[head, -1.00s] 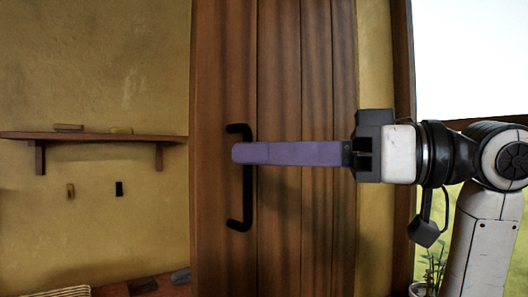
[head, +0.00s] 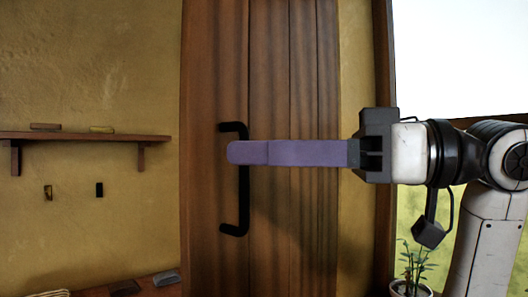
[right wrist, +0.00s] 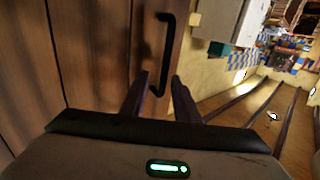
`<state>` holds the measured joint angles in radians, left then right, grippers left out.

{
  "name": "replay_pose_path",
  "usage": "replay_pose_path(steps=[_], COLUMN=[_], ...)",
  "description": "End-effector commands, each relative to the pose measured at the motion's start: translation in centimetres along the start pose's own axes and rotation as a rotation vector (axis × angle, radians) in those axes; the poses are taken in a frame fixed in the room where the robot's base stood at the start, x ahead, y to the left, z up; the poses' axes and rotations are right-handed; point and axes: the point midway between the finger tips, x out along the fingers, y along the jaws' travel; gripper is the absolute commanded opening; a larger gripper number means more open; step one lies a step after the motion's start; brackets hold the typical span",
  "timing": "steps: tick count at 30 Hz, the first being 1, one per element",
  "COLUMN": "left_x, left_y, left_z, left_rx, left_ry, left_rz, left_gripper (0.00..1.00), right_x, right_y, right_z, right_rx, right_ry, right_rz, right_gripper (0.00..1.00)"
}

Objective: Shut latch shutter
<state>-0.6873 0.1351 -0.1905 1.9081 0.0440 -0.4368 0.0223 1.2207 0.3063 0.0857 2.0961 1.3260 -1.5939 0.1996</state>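The wooden shutter (head: 213,200) is a tall panel of brown vertical boards filling the middle of the head view. Its black bar handle (head: 243,205) stands upright near its left edge and also shows in the right wrist view (right wrist: 168,45). My right gripper (head: 232,152) reaches in from the right, its purple fingers crossing the handle. In the right wrist view its fingers (right wrist: 160,88) are apart, with the lower part of the handle between them. I cannot tell whether they touch it. No latch is clearly visible. My left gripper is out of view.
A wall shelf (head: 85,137) with small items is left of the shutter, above two small hooks. A bright window (head: 460,60) is on the right, with a potted plant (head: 412,270) below. A brick-edged counter (head: 130,287) lies at lower left.

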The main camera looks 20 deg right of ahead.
Motion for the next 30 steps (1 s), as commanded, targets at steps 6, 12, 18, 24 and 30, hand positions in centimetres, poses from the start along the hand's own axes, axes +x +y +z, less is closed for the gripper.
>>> replay_pose_path(steps=[6, 12, 18, 24, 30], left_x=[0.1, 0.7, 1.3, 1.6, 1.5], left_y=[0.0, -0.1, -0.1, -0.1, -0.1], left_z=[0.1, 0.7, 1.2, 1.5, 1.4], left_rx=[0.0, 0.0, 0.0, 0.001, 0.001], left_ry=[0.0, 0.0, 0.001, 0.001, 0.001], left_rz=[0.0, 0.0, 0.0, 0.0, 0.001], left_gripper=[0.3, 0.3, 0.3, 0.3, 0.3], right_x=[-0.3, -3.4, -7.4, -9.8, -10.3], right_y=[-0.1, 0.1, 0.1, 0.0, 0.0], right_z=[0.1, 0.2, 0.2, 0.1, 0.0], right_rx=[-0.002, -0.002, -0.002, 0.0, 0.0], right_ry=[-0.001, 0.0, 0.0, 0.0, -0.001], right_rz=[-0.002, 0.004, 0.004, 0.001, -0.001], right_gripper=[0.28, 0.28, 0.28, 0.28, 0.28])
